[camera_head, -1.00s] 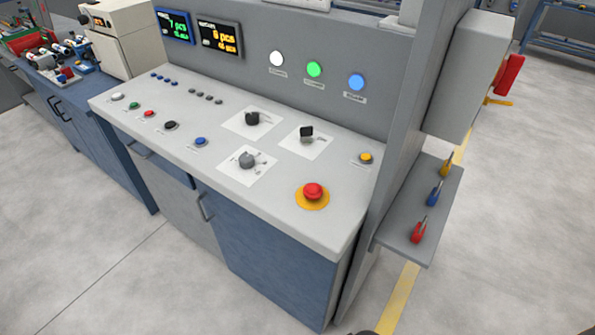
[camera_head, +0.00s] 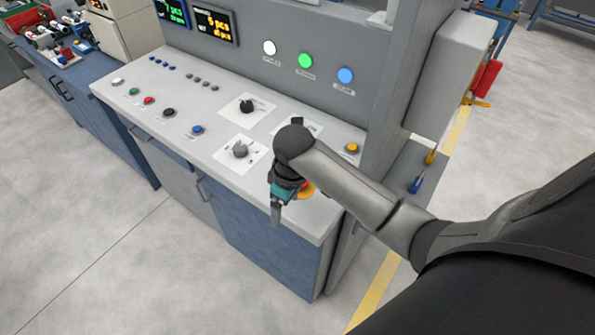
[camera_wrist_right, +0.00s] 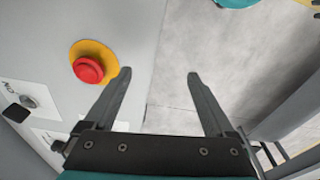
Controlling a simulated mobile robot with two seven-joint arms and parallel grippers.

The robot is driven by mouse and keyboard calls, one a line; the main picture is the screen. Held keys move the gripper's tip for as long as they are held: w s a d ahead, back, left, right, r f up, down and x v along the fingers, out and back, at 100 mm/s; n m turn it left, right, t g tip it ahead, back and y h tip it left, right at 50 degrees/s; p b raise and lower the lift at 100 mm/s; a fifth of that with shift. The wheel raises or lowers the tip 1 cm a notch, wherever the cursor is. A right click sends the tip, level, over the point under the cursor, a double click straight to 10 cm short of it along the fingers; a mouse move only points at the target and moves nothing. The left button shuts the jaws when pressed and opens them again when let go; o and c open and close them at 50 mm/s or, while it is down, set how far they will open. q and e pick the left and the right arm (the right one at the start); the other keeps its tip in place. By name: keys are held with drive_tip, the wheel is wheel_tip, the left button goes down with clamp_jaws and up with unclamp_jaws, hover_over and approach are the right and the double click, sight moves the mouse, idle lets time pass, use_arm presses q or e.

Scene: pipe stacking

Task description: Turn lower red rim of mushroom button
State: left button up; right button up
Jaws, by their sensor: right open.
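The red mushroom button on its round yellow base sits on the sloped white-grey panel. In the right wrist view the red button (camera_wrist_right: 88,69) and its yellow base (camera_wrist_right: 103,52) show clearly, left of my open, empty right gripper (camera_wrist_right: 159,75). The left fingertip is close to the yellow base; whether they touch I cannot tell. In the head view my right gripper (camera_head: 278,212) hangs near the panel's front edge, and my arm hides the button. Only a bit of the yellow base (camera_head: 306,190) shows there. My left gripper is not in view.
The panel (camera_head: 180,110) carries other push buttons, rotary switches (camera_head: 240,151) and a small yellow button (camera_head: 352,148). A grey upright post (camera_head: 395,100) stands to its right. A side shelf with padlocks (camera_head: 416,185) is partly behind my arm. Open floor lies in front.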

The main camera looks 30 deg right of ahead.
drive_tip(key=w+d+r+g+p, duration=0.1)
drive_tip(key=w+d+r, duration=0.3)
drive_tip(key=r, duration=0.2)
drive_tip(key=w+d+r, duration=0.4)
drive_tip(key=d+r, duration=0.1)
drive_tip(key=r, duration=0.1)
drive_tip(key=shift+h, duration=0.3)
drive_tip(key=f, duration=0.5)
drive_tip(key=f+b, duration=0.1)
drive_tip(key=f, duration=0.4)
drive_tip(key=f+b, duration=0.1)
drive_tip(key=f, duration=0.4)
drive_tip(key=shift+s+a, duration=0.2)
drive_tip(key=shift+s, duration=0.05)
drive_tip(key=c, duration=1.4)
drive_tip(key=shift+r, duration=0.1)
